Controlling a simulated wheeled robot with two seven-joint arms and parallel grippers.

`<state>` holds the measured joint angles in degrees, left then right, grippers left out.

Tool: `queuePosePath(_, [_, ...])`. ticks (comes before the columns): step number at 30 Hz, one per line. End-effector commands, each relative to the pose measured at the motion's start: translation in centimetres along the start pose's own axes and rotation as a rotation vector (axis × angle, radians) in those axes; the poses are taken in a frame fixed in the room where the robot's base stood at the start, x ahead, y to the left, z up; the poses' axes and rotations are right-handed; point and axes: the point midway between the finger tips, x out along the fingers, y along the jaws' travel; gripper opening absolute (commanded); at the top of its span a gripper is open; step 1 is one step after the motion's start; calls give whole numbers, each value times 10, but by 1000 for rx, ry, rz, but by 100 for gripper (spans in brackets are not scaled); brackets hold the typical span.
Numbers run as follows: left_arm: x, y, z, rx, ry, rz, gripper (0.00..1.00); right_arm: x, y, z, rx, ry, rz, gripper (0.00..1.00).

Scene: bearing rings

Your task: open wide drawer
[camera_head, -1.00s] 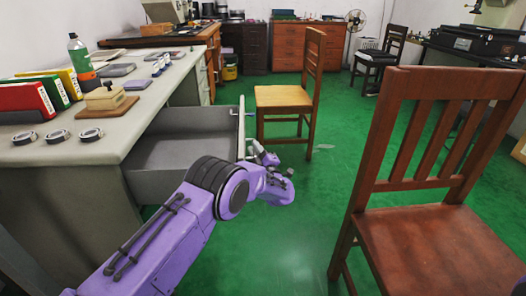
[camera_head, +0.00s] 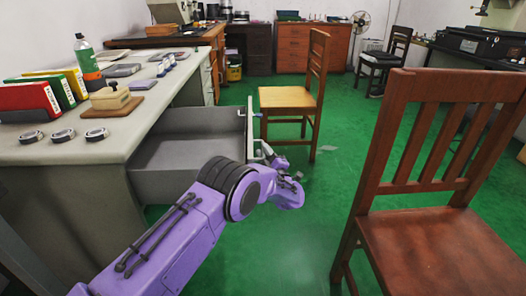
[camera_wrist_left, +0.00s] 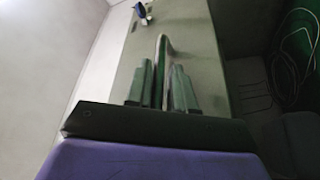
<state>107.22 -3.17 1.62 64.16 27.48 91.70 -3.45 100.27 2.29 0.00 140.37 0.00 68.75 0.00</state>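The wide drawer (camera_head: 190,154) juts out of the grey desk (camera_head: 80,190) in the head view; it stands open and looks empty. Its front panel also fills much of the left wrist view (camera_wrist_left: 205,60). My left gripper (camera_head: 270,152) is at the outer side of that front. In the left wrist view its two dark fingers (camera_wrist_left: 161,88) stand close on both sides of the drawer's handle (camera_wrist_left: 162,55) and look shut on it. The exact contact is hard to see. My right gripper is not in view.
A wooden chair (camera_head: 287,98) stands just beyond the drawer front. A larger brown chair (camera_head: 430,235) is close on the right. Green floor (camera_head: 285,235) lies clear between my left arm and it. Bearing rings (camera_head: 62,135), binders (camera_head: 28,97) and a bottle (camera_head: 86,55) are on the desk.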

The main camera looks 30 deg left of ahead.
Motion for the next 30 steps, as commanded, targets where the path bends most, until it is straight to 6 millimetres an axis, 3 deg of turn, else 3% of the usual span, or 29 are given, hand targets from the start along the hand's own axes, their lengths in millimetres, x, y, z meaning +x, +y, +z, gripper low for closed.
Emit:
queuePosePath(6, [-51,4,-1,2,-4,2,23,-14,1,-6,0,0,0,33])
queuePosePath(12, [-88,2,0,1,-2,1,23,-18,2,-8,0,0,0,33])
queuePosePath(17, [-97,0,-1,0,1,0,23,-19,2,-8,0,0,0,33])
queuePosePath(30, [-97,0,1,4,-9,0,23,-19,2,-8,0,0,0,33])
